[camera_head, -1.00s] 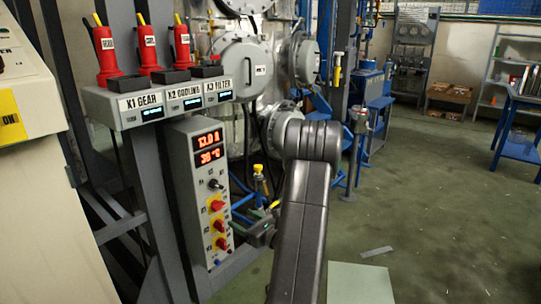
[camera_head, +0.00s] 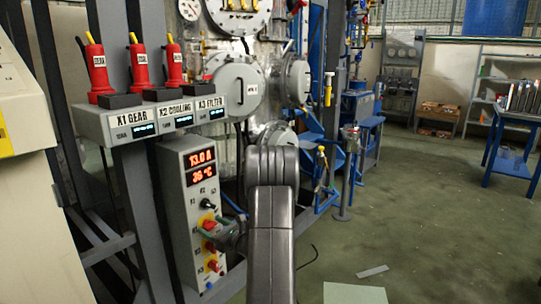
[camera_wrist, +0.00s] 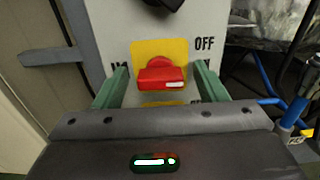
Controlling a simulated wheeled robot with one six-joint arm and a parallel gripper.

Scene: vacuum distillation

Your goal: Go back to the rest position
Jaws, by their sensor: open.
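My gripper (camera_wrist: 162,74) is open, with its green fingers on either side of a red rotary switch (camera_wrist: 162,79) on a yellow plate. The switch's red handle lies crosswise, with a white mark at its right end and an "OFF" label to the upper right. I cannot tell whether the fingers touch it. In the head view my gripper (camera_head: 208,229) is at the grey control box (camera_head: 176,180), by the upper red switch, partly hiding it. My arm reaches forward from the bottom middle.
The box's display (camera_head: 201,168) glows red, with a black knob (camera_head: 207,204) below it. Lower red switches (camera_head: 212,266) sit beneath. Red-handled units stand on a labelled shelf (camera_head: 160,121). Vessels (camera_head: 236,86) stand behind. A blue table (camera_head: 520,115) is at right; the floor between is mostly clear.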

